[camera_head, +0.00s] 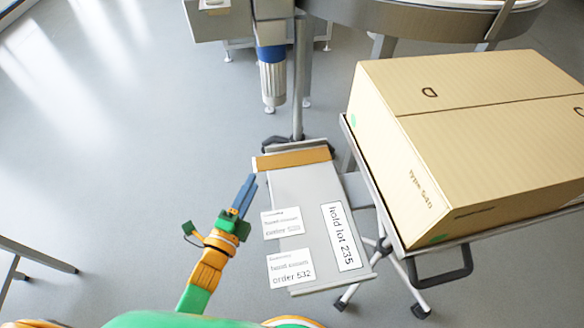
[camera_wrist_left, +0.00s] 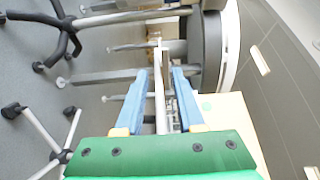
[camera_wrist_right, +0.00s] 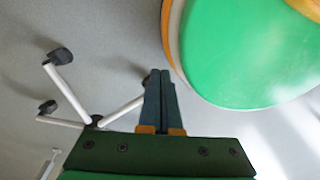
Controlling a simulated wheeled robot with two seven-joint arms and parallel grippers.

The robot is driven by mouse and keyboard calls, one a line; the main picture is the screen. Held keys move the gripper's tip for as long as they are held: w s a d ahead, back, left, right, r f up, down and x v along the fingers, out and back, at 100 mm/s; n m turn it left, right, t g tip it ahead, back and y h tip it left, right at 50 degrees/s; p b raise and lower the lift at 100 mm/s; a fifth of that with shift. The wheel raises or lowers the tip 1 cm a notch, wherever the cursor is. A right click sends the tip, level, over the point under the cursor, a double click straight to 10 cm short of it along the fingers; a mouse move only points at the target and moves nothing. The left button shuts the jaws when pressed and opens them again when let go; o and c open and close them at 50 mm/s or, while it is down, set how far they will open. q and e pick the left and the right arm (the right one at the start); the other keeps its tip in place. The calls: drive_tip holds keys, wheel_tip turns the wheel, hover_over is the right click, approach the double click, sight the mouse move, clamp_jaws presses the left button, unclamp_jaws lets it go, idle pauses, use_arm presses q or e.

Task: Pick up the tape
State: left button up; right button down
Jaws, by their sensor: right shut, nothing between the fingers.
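I cannot make out a roll of tape in any view. A flat orange-brown strip (camera_head: 292,159) lies across the far end of a small grey table (camera_head: 305,185); I cannot tell if it is the tape. My left gripper (camera_head: 247,184) is just left of that table's edge. In the left wrist view its blue fingers (camera_wrist_left: 160,72) are apart, with the table seen edge-on behind the gap and nothing clearly held. My right gripper (camera_wrist_right: 160,74) shows only in its own wrist view, with fingers together and empty, above the floor.
Labels (camera_head: 291,268) and a "hold lot 235" card (camera_head: 345,237) lie on the grey table. A large cardboard box (camera_head: 450,150) stands on a cart to the right. A conveyor (camera_head: 420,20) and a blue-and-silver cylinder (camera_head: 272,75) are at the back.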

sight(255, 170)
use_arm(q)
drive_tip(key=x, duration=0.5)
drive_tip(key=shift+w+a+r, duration=0.1)
drive_tip(key=shift+w+a, duration=0.2)
drive_tip(key=shift+w, duration=0.1)
clamp_jaws()
drive_tip(key=shift+r, duration=0.1)
